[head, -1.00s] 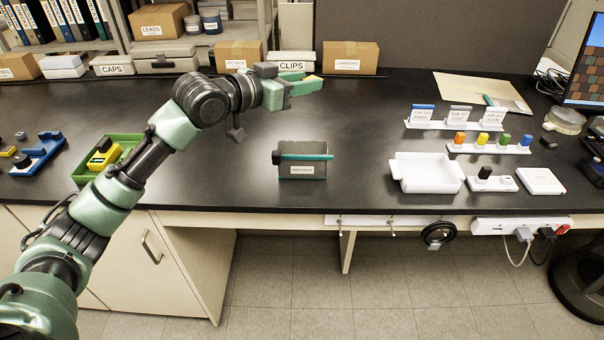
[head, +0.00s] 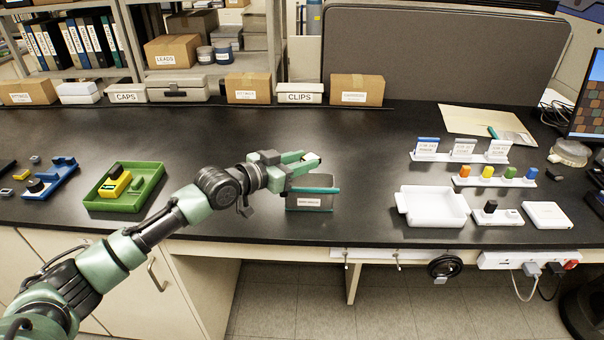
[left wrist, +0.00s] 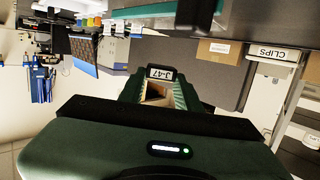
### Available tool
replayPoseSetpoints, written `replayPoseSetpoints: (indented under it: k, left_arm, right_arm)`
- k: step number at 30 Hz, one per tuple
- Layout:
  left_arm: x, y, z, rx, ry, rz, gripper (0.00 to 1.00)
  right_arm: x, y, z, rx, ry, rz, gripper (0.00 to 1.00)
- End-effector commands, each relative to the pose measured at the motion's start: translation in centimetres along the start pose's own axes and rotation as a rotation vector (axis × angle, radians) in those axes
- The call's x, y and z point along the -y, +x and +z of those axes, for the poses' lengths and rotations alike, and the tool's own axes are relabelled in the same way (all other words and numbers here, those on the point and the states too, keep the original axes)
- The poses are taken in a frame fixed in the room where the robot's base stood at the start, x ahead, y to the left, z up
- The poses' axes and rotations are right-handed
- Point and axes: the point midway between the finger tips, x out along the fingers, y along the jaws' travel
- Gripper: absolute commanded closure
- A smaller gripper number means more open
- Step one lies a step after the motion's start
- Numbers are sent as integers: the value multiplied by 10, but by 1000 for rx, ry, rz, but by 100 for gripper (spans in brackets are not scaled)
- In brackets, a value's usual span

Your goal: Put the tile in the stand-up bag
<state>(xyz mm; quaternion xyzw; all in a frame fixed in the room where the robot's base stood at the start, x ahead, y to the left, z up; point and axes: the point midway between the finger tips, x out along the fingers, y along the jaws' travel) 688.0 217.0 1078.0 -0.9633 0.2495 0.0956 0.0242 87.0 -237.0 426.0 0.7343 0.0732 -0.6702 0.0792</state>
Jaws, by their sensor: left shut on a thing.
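The stand-up bag (head: 309,204) is a grey pouch with a white label and a teal strip along its top. It stands near the front edge of the bench in the head view. My left gripper (head: 303,160) is shut on the small pale tile (head: 313,157), just above the bag's top in the picture. The gap between tile and bag is hard to judge. In the left wrist view the tile (left wrist: 158,93) sits between the green fingers, with a white tag reading J-47 (left wrist: 161,73) at its end. My right gripper is not in view.
A green tray (head: 139,203) with a yellow block is at left. A white tray (head: 402,206), a white holder with coloured blocks (head: 495,180) and a card rack are at right. Boxes line the back. The bench is clear around the bag.

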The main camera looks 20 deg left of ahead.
Motion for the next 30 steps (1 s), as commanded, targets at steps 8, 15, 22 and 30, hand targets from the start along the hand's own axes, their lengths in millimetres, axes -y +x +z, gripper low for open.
replayPoseSetpoints:
  k: [8, 15, 22, 30]
  left_arm:
    - [0, 7, 38, 3, -2, 0, 100]
    - [0, 8, 43, 1, 0, 0, 100]
    - [0, 9, 48, 1, 0, 0, 100]
    - [0, 11, 56, 2, 0, 0, 100]
  right_arm:
    - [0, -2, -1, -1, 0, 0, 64]
    - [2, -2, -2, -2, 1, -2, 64]
    - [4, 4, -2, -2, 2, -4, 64]
    - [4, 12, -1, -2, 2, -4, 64]
